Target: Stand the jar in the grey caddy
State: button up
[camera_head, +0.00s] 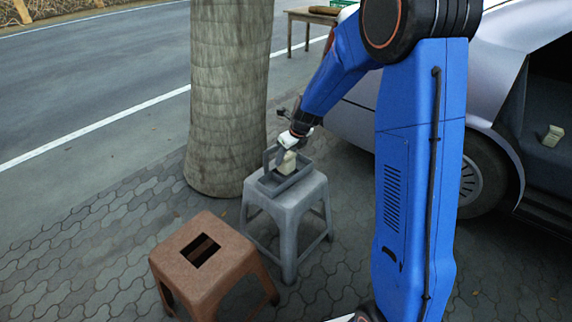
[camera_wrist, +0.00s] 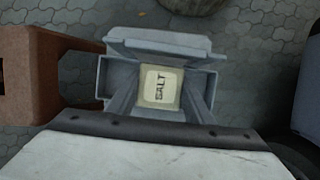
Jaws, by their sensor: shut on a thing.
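The jar is pale cream and boxy, and in the wrist view its top reads SALT (camera_wrist: 160,84). In the head view the jar (camera_head: 287,163) stands upright within the outline of the grey caddy. The grey caddy (camera_head: 267,187) sits on a grey stool and has a raised handle; its side compartment also shows in the wrist view (camera_wrist: 118,80). My gripper (camera_head: 287,148) reaches down from above and is shut on the jar. Whether the jar's base touches the caddy floor is hidden.
The grey stool (camera_head: 291,205) carries the caddy. A brown stool (camera_head: 215,262) with a slot in its seat stands at the front left. A tree trunk (camera_head: 228,90) rises close behind the caddy. A silver car (camera_head: 492,85) is parked at the right.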

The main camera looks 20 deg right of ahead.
jog(key=shift+f, duration=1.95)
jog(key=o, duration=1.2)
jog(key=shift+f, duration=0.1)
jog(key=v, duration=1.1)
jog(key=shift+r, duration=0.25)
jog(key=shift+s+d+r, duration=0.1)
jog(key=shift+s+r, duration=0.05)
jog(key=shift+r, duration=0.25)
